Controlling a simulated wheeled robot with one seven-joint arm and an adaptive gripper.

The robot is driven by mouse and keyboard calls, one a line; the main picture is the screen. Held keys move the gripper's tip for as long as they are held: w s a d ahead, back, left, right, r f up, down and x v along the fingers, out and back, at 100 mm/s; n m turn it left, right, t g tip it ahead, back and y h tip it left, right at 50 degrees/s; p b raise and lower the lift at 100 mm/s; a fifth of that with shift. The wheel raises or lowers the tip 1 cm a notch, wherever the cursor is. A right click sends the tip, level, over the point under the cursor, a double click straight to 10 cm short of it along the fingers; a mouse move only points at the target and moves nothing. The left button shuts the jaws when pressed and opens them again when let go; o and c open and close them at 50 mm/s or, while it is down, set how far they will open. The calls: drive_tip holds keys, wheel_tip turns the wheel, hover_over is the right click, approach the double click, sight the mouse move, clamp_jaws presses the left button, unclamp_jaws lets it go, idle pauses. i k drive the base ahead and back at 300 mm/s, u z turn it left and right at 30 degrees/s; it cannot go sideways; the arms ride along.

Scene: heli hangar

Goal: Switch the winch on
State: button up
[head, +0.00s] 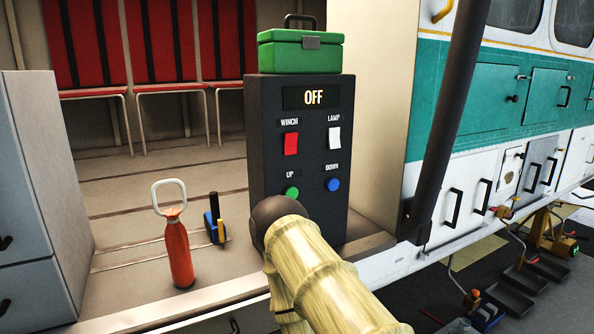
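The winch control panel is a dark upright box (262,140) in the middle of the head view. Its display (314,97) reads OFF. The red rocker switch (291,144) sits under the label WINCH, at the left of the panel. A white rocker switch (334,138) sits under LAMP to its right. Below are a green UP button (292,192) and a blue DOWN button (332,184). My pale yellow arm rises from the bottom in front of the box's lower part. I see no gripper fingers, so the gripper's place and opening are not shown.
A green case (300,55) stands on the box. An orange bottle-like object (178,250) with a pale loop handle and a small blue-and-yellow tool (213,222) are on the floor at left. A dark post (447,130) stands right of the box. Red seats (165,45) line the back.

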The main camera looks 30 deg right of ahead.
sight(291, 139)
drive_tip(key=k, duration=1.35)
drive_tip(key=z, duration=0.55)
drive_tip(key=i, duration=1.2)
drive_tip(key=u, duration=0.5)
